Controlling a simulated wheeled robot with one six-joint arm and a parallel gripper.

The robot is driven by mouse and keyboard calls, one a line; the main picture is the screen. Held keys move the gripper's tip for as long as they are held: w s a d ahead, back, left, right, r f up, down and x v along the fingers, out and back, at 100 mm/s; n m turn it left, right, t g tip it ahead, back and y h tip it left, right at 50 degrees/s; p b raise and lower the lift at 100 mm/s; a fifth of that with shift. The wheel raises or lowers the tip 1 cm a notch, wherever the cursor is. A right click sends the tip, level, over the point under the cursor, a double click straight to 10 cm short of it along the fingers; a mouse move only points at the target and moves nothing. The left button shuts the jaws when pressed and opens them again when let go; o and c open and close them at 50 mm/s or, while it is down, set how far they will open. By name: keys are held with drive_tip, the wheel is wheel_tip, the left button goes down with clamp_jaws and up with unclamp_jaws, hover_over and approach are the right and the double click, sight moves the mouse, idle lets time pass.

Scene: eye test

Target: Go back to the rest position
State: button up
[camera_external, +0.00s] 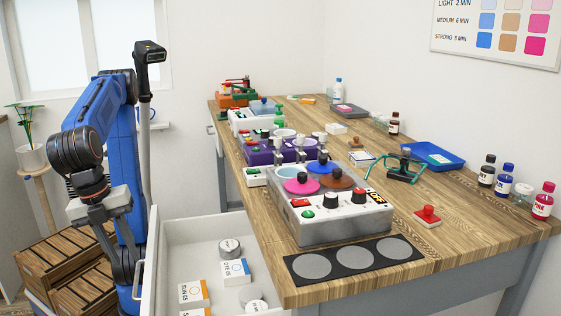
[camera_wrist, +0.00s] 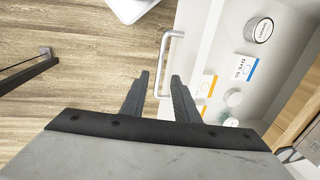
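My gripper (camera_external: 124,276) points down beside the open white drawer (camera_external: 205,232) at the lower left of the external view. In the wrist view its two dark fingers (camera_wrist: 160,76) stand apart with a clear gap, and nothing is gripped. The drawer's metal handle (camera_wrist: 163,62) shows between and just beyond the fingertips, with space on both sides. The handle also shows in the external view (camera_external: 139,278), right next to the fingers. I cannot tell whether a finger touches it. My blue arm is bent, with its forearm hanging down left of the drawer.
The drawer holds small boxes (camera_external: 236,270) and round tins (camera_external: 230,248). The wooden workbench (camera_external: 440,262) carries a grey machine (camera_external: 330,230), bottles (camera_external: 543,200) and a blue tray (camera_external: 432,155). Wooden crates (camera_external: 80,285) stand left of my arm. The wrist view shows bare floor (camera_wrist: 70,75) left of the drawer.

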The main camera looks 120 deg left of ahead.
drive_tip(key=shift+w+a+f, duration=0.1)
drive_tip(key=shift+a+f, duration=0.05)
drive_tip(key=shift+f, duration=0.8)
drive_tip(key=shift+w+a+f, duration=0.1)
drive_tip(key=shift+w+f, duration=0.05)
drive_tip(key=shift+f, duration=0.85)
drive_tip(key=shift+w+a+f, duration=0.1)
drive_tip(key=shift+a+f, duration=0.05)
drive_tip(key=shift+f, duration=0.8)
wheel_tip(320, 180, up, 16)
drive_tip(key=s+d, duration=0.2)
drive_tip(key=shift+d+r, duration=0.15)
drive_tip(key=shift+r, duration=0.05)
approach(137, 277)
drive_tip(key=f, duration=0.5)
drive_tip(key=a+f, duration=0.1)
drive_tip(key=f, duration=0.1)
drive_tip(key=shift+w+f, duration=0.25)
drive_tip(key=shift+w, duration=0.15)
drive_tip(key=shift+w+a+r, duration=0.1)
drive_tip(key=shift+w+a, duration=0.15)
drive_tip(key=shift+w, duration=0.05)
idle(0.9)
